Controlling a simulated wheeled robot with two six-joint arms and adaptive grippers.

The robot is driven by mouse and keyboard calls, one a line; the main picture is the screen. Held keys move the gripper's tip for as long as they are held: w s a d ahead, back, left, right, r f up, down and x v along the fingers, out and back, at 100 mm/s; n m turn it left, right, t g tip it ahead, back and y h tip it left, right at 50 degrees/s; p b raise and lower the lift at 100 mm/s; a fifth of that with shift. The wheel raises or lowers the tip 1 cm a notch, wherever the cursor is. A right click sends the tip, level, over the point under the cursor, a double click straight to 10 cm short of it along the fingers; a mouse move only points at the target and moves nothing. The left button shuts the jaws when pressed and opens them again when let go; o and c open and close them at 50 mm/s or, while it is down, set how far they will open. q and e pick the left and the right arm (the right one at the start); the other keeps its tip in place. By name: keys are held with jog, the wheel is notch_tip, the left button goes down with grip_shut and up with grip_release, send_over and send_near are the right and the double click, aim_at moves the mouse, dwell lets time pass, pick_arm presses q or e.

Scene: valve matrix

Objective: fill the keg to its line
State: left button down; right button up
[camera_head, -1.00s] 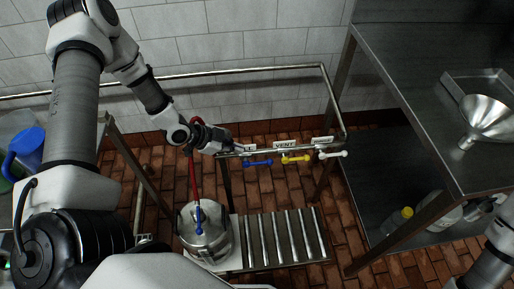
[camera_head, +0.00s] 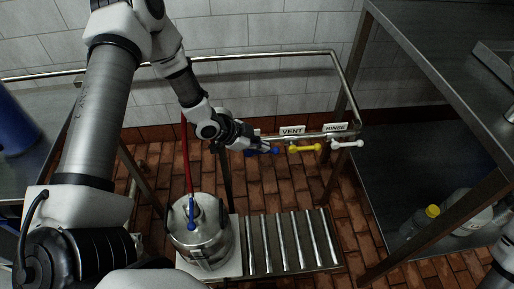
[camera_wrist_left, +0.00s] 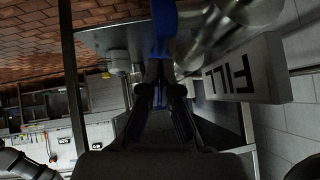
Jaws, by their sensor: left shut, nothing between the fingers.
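The steel keg (camera_head: 203,243) stands upright on a white plate below the pipe rail, with a red hose (camera_head: 186,160) and a blue fitting (camera_head: 192,213) at its top. No fill line or liquid level can be made out. My left gripper (camera_head: 262,147) is shut at the blue valve handle (camera_head: 275,151) and covers most of it. The left wrist view shows the shut fingers (camera_wrist_left: 162,82) right at the blue handle (camera_wrist_left: 163,28), with no grip on it; contact cannot be told. The FILL label (camera_wrist_left: 245,70) is beside them. My right gripper is out of view.
The yellow VENT handle (camera_head: 305,148) and white RINSE handle (camera_head: 347,144) are close to the right of my left gripper. A roller track (camera_head: 290,243) lies right of the keg. A steel shelf unit (camera_head: 440,60) stands at the right, with a yellow-capped bottle (camera_head: 428,216) below.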

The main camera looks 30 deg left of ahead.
pick_arm(q)
jog(key=shift+f, duration=0.4)
jog(key=shift+r, duration=0.1)
jog(key=shift+w+d+f+g+y+p, duration=0.15)
jog(key=shift+f+g+y+p, duration=0.3)
jog(key=shift+f+y+p, duration=0.35)
jog(key=shift+w+d+f+g+y+p, duration=0.1)
jog(key=shift+d+f+g+y+p, duration=0.1)
jog(key=shift+f+g+y+p, duration=0.55)
jog(key=shift+w+d+f+g+y+p, duration=0.1)
jog(key=shift+d+f+g+y+p, duration=0.2)
jog(key=shift+p, duration=0.8)
jog(key=shift+a+f, duration=0.2)
dwell(4.6)
